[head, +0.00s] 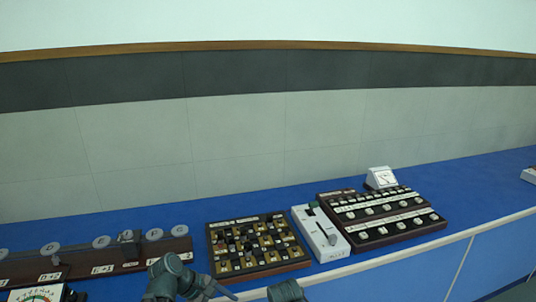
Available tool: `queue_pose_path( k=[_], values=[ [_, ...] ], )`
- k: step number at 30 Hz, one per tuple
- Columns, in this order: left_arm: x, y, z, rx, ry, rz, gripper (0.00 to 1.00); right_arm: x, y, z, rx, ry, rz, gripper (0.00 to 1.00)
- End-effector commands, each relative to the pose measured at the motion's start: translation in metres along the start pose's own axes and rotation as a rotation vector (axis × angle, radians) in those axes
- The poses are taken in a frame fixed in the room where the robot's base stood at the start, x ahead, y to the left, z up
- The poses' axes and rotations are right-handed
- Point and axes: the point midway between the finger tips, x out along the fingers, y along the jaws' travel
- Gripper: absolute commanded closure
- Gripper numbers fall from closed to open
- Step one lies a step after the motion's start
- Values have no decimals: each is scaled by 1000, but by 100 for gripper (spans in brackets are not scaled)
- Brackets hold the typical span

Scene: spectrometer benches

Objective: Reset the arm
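My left arm's dark teal links rise from the bottom edge, left of centre. What looks like my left gripper (222,290) is low in the head view, just in front of the board of small blocks. It is small and partly cut off, so I cannot tell whether its fingers are open or shut. Only a rounded teal part of my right arm shows at the bottom edge, right of the left one. My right gripper is out of the frame.
On the blue bench (480,190) stand a checkered block board (258,245), a white switch box (320,235), a dark resistance-style box with knobs (382,217), a small white meter (381,178) and a wooden rack with discs (128,258). A dial gauge (38,294) is at lower left.

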Motion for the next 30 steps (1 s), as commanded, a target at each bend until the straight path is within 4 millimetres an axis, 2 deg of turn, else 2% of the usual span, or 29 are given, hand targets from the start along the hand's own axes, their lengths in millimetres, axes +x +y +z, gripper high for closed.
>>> queue_pose_path(
  k=[1, 4, 9, 13, 18, 30],
  values=[
    [10, -11, 20, 149, 28, -83, 41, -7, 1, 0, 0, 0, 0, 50],
    [27, -35, 45, 480, 82, -264, 41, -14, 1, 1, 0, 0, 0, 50],
    [35, -66, 71, 971, 124, -547, 41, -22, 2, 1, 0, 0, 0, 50],
    [32, -78, 81, 1222, 127, -704, 41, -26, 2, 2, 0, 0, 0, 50],
    [29, -83, 85, 1378, 123, -809, 41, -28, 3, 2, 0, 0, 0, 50],
    [28, -83, 84, 1397, 123, -824, 41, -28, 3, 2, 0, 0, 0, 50]
  ],
)
